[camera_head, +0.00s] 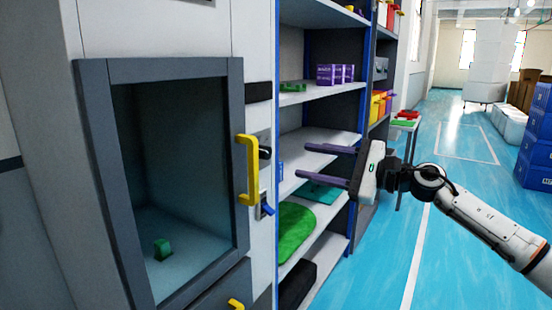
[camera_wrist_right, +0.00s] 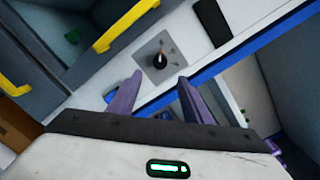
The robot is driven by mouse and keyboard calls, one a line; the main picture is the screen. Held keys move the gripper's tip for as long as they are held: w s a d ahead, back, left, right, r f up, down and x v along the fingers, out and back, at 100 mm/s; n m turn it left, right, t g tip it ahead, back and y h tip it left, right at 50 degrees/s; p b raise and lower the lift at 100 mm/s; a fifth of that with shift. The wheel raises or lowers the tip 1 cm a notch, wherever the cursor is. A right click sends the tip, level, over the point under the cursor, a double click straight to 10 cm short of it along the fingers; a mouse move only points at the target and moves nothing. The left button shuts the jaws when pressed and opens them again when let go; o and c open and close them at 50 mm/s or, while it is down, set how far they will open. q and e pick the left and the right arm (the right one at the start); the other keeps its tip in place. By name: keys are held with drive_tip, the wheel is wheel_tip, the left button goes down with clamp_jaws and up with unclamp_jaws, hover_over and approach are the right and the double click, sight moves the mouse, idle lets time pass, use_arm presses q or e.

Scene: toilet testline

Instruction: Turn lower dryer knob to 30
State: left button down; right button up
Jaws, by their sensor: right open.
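The dryer (camera_head: 180,65) stands at the left of the head view, with a dark-framed glass door and yellow handle. A black knob (camera_head: 265,153) sits on a grey plate right of the handle. The knob also shows in the right wrist view (camera_wrist_right: 160,60), on its plate with small marks too blurred to read. Below it is a blue handle or knob (camera_head: 267,207). My right gripper (camera_head: 302,161) is open and empty, its purple fingers pointing left toward the panel, apart from it. In the wrist view its fingertips (camera_wrist_right: 160,79) lie below the knob.
A shelf unit (camera_head: 325,138) with purple boxes (camera_head: 335,74) and a green item (camera_head: 296,232) stands right of the dryer, behind my right gripper. A green block (camera_head: 161,249) lies inside the dryer. Blue crates (camera_head: 536,155) stand far right; the blue floor between is open.

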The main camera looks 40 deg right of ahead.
sight(269, 154)
drive_tip(key=p+x, duration=0.3)
drive_tip(key=x, duration=0.5)
drive_tip(key=shift+w+a+r+p, duration=0.1)
drive_tip(key=shift+w+r+p, duration=0.05)
drive_tip(key=shift+w+p, duration=0.2)
drive_tip(key=shift+w+a, duration=0.25)
drive_tip(key=shift+w, duration=0.15)
use_arm(q)
drive_tip(key=shift+s+a+r, duration=0.1)
drive_tip(key=shift+a+r, duration=0.3)
drive_tip(key=shift+r, duration=0.15)
drive_tip(key=shift+s+a+r, duration=0.1)
drive_tip(key=shift+a+r, duration=0.25)
drive_tip(key=shift+r, duration=0.2)
use_arm(e)
drive_tip(key=shift+w, duration=0.1)
drive_tip(key=shift+c, duration=0.4)
drive_tip(key=c, duration=1)
use_arm(q)
drive_tip(key=shift+d+r, duration=0.1)
drive_tip(key=shift+d, duration=0.1)
